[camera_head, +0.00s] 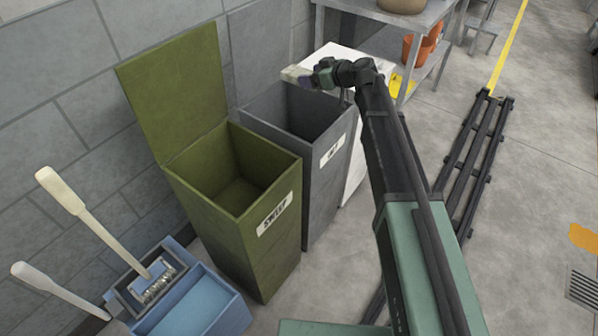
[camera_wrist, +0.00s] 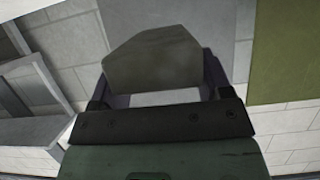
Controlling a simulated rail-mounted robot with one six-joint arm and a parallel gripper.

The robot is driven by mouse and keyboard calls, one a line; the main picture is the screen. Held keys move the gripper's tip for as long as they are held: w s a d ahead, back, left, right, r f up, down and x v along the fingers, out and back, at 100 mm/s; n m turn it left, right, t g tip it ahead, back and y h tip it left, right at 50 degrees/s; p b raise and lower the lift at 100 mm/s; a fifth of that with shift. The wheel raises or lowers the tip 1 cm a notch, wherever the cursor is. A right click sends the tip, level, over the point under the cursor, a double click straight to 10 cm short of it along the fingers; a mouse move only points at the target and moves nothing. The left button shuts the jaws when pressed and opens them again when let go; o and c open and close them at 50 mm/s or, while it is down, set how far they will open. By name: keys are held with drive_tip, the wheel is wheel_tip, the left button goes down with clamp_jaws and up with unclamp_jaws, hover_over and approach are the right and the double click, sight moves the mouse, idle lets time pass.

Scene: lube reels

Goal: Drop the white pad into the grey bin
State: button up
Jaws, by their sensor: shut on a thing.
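My gripper (camera_head: 305,77) is shut on the white pad (camera_wrist: 155,60), which looks pale grey between the two fingers in the wrist view. In the head view only a small pale end of the pad (camera_head: 290,72) shows at the fingertips. The grey bin (camera_head: 320,195) stands against the wall with its lid (camera_head: 259,45) raised and its mouth open. My gripper and the pad appear above the bin's mouth, towards its back right in the picture. The exact height over the rim is hard to tell.
A green bin (camera_head: 270,250) marked SWEEP, lid up, stands left of the grey bin. A white box (camera_head: 354,170) stands on its right. A blue mop bucket (camera_head: 200,305) is at lower left. A metal table (camera_head: 425,15) stands behind; black rails (camera_head: 475,160) lie on the floor.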

wheel_tip(320, 180, down, 6)
drive_tip(key=b, duration=0.4)
drive_tip(key=shift+r+b, duration=0.2)
drive_tip(key=shift+b, duration=0.2)
drive_tip(key=shift+r, duration=0.1)
drive_tip(key=o, duration=1)
drive_tip(key=shift+o, duration=0.2)
drive_tip(key=p+v, duration=0.4)
drive_tip(key=v, duration=0.6)
drive_tip(key=shift+s+d+r, duration=0.15)
drive_tip(key=shift+d+r, duration=0.05)
drive_tip(key=shift+d, duration=0.15)
